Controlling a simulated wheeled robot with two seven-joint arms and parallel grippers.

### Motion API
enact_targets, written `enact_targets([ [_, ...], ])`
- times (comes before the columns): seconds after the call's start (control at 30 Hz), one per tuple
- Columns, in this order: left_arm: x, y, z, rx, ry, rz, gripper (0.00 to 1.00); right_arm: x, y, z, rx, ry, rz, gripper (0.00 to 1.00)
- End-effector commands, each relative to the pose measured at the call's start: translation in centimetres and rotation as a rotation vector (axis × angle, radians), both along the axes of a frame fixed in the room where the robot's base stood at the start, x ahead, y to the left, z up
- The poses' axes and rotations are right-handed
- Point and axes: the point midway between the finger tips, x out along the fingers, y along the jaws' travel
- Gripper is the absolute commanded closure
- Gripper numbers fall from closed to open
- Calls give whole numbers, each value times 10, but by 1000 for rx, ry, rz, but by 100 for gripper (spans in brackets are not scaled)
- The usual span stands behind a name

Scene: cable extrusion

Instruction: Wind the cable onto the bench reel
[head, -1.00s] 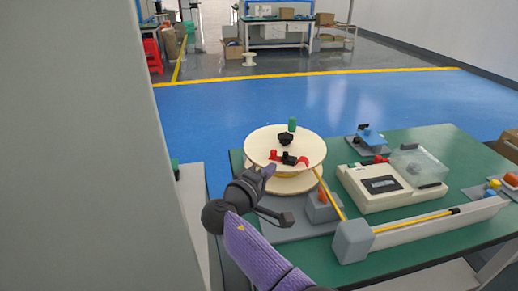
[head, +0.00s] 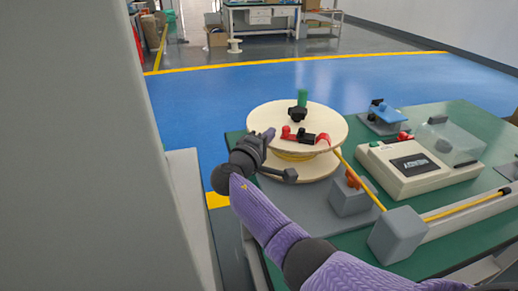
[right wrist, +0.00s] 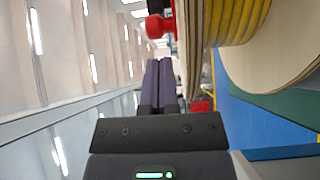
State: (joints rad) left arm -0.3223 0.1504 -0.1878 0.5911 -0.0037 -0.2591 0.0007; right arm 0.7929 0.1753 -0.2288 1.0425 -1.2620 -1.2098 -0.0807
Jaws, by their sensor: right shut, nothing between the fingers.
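The bench reel (head: 270,115) has pale wooden flanges and stands at the green bench's near left corner. On its top are a green knob (head: 302,97), a black hub piece and a red-and-black clamp (head: 290,132). Yellow cable (head: 360,177) is wound between the flanges and runs right, past the orange guide, into a grey block. The wound turns show in the right wrist view (right wrist: 238,22). My right gripper (head: 269,134) is at the reel's left side, close to the rim; contact is unclear. Its purple fingers (right wrist: 160,68) are together and empty. My left gripper is out of view.
A grey block (head: 397,235) and a white channel (head: 470,212) line the bench's front. A cream device (head: 400,180), a clear box and a blue-topped fixture (head: 383,113) stand behind. A grey wall or pillar (head: 90,150) fills the left. Blue floor beyond is clear.

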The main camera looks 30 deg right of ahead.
Motion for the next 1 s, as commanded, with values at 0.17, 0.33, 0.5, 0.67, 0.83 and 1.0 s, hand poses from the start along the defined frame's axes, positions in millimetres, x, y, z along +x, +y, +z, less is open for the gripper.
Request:
enact_targets([
  [0.17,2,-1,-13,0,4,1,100,11,-22,-2,0,1,-1,100],
  [0.33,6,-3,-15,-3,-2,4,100,14,-28,0,0,0,-1,100],
  [0.5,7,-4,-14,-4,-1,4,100,14,-28,1,0,-1,-1,100],
  [0.67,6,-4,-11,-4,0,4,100,11,-28,2,0,0,-1,100],
  [0.83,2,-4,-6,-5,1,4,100,6,-29,1,0,-1,0,100],
  [1.0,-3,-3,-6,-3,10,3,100,6,-29,0,1,0,0,100],
])
